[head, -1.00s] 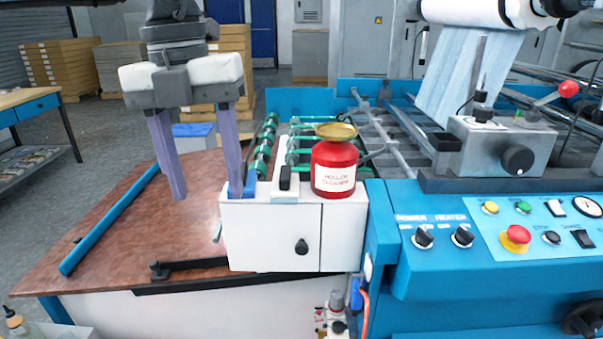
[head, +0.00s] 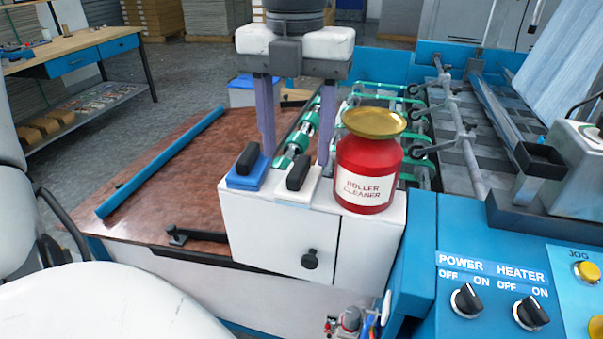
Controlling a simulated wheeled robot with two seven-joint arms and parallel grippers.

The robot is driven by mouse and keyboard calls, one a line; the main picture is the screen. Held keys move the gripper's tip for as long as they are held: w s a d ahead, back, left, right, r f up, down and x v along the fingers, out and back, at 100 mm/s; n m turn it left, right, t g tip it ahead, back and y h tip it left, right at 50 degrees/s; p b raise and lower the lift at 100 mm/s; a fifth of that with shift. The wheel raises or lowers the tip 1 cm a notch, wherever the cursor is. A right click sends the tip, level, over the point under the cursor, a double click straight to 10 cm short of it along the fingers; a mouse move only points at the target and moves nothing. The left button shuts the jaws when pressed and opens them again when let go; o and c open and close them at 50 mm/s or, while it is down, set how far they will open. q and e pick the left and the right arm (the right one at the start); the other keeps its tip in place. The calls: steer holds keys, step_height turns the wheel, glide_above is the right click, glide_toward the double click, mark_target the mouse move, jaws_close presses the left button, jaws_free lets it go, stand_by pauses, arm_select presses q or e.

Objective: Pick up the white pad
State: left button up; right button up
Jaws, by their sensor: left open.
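The white pad (head: 285,192), a white block with a black handle, lies on top of the white cabinet (head: 275,225) between a blue pad and a red can. My left gripper (head: 296,161) points down from above, open, with one finger at each side of the white pad's black handle. Nothing is between the fingers that they press on. I cannot tell how far the fingertips are from the pad in depth. My right gripper is not in view.
A blue pad (head: 240,182) with a black handle sits close on the left. The red roller cleaner can (head: 368,168) with a brass lid stands close to the right finger. Green rollers (head: 298,140) lie behind. The brown table surface (head: 165,180) is mostly bare.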

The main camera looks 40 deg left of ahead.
mark_target(297, 169)
arm_select(q)
step_height(297, 169, down, 5)
steer(key=shift+f, duration=0.2)
steer(key=c, duration=0.8)
steer(key=shift+r, duration=0.1)
